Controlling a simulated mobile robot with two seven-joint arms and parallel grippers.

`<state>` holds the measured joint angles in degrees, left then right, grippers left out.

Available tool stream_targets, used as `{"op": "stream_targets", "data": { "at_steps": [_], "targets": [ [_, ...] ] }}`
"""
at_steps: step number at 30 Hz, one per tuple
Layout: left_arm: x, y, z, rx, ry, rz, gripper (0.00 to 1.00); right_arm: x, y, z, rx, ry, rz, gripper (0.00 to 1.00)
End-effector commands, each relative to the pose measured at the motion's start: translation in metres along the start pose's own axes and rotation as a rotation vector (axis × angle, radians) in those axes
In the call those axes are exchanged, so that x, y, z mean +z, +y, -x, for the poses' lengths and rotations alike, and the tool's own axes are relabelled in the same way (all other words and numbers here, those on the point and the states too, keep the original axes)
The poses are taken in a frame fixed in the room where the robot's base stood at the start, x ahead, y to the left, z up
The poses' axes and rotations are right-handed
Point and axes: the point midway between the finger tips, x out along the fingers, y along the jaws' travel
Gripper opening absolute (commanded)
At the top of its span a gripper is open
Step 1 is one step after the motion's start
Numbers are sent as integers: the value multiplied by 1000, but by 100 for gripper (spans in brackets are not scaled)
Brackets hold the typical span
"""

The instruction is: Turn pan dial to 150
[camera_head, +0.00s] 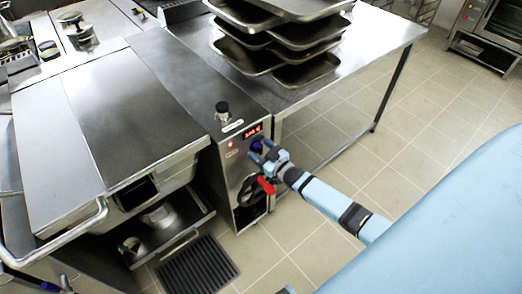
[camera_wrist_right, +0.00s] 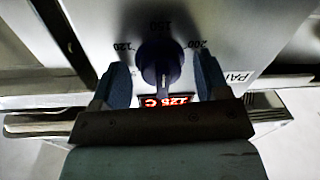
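The pan dial (camera_wrist_right: 160,62) is a dark blue knob on a pale panel, with markings 120, 150 and 200 around it. A red digital display (camera_wrist_right: 165,99) beside it appears to read 125 C. My right gripper (camera_wrist_right: 162,76) is open, with one finger on each side of the dial and visible gaps between. In the head view, my right gripper (camera_head: 264,153) is at the front of the control panel (camera_head: 232,160), below the lit display (camera_head: 253,131). Blue tips at the lower left edge (camera_head: 50,287) seem to be my left gripper, mostly cut off.
A steel table (camera_head: 375,38) with stacked trays (camera_head: 290,60) stands behind. The large pan unit (camera_head: 125,100) with a front rail (camera_head: 70,235) is at left.

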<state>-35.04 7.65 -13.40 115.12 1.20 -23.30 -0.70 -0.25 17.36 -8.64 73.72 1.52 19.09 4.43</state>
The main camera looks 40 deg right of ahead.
Motion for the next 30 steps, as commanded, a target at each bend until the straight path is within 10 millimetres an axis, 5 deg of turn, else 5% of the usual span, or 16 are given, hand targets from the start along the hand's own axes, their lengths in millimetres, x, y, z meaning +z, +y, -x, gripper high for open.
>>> {"op": "stream_targets", "data": {
  "at_steps": [8, 21, 30],
  "targets": [
    [0, 0, 0, 0, -1, 0, 100, 1, 0, 8, 0, -1, 0, 69],
    [1, 0, 0, 1, -1, 0, 100, 1, -1, 100, -1, -3, -1, 69],
    [1, 0, 0, 1, -2, 0, 100, 0, 0, 136, 0, 0, 0, 69]
  ]
}}
